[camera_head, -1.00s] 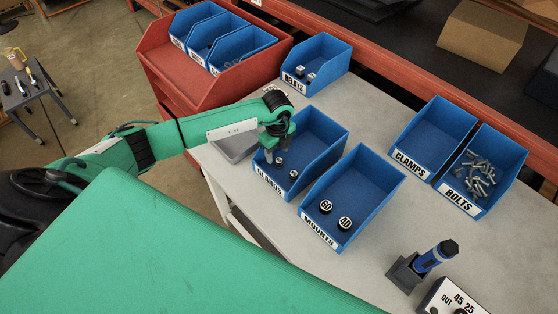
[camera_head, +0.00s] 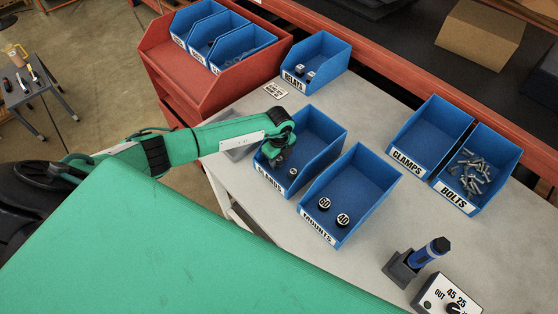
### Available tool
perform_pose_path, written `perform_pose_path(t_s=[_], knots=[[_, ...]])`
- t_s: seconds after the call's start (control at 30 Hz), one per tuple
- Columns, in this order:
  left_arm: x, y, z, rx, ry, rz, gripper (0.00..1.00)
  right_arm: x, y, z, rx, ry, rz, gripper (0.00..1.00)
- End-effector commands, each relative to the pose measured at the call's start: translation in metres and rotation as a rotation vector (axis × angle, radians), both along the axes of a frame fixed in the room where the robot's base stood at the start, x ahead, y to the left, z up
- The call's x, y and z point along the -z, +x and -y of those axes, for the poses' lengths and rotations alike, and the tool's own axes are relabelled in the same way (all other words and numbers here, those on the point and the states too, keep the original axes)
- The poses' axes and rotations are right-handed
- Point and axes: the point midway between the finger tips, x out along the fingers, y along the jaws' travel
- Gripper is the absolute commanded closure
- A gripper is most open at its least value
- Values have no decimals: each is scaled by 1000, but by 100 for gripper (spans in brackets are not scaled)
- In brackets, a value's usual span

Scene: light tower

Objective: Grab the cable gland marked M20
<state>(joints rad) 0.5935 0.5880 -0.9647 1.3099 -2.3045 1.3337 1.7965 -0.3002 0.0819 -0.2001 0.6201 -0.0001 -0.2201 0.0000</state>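The blue bin labelled GLANDS (camera_head: 322,138) stands on the grey bench, its label partly covered by my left gripper. One small gland (camera_head: 293,173) lies on the bin floor, just right of the gripper; its marking is too small to read. My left gripper (camera_head: 277,160) points down into the front left part of this bin. Its fingertips are dark and blurred against the bin, so I cannot tell whether they are open or hold anything. No second gland shows; the gripper may hide one. My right gripper is not in view.
The MOUNTS bin (camera_head: 370,180) with two black round parts stands close to the right. The RELAYS bin (camera_head: 325,52) is behind, CLAMPS (camera_head: 430,137) and BOLTS (camera_head: 492,155) farther right. A blue tool in a holder (camera_head: 402,268) and a dial box (camera_head: 447,297) stand at front right.

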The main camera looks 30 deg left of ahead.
Motion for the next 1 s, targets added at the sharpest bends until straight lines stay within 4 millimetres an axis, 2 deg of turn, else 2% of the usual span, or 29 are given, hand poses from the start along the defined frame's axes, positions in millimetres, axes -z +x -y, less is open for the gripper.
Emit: perform_pose_path(t_s=[0.03, 0.17, 0.2, 0.47, 0.67, 0.87, 1.0], knots=[[0, 0, 0, 0, 0, 0, 67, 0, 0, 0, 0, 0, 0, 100], [0, 0, 0, 0, 0, 0, 93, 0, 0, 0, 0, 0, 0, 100], [0, 0, 0, 0, 0, 0, 96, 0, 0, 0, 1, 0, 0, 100], [-1, 0, 0, 0, 0, 1, 96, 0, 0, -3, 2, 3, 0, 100], [-10, 1, -1, 0, 0, 3, 96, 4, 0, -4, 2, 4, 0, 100], [-39, 2, -1, 0, -1, 5, 96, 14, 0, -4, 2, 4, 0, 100], [-74, 2, -1, 1, -1, 7, 96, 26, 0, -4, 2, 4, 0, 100]])
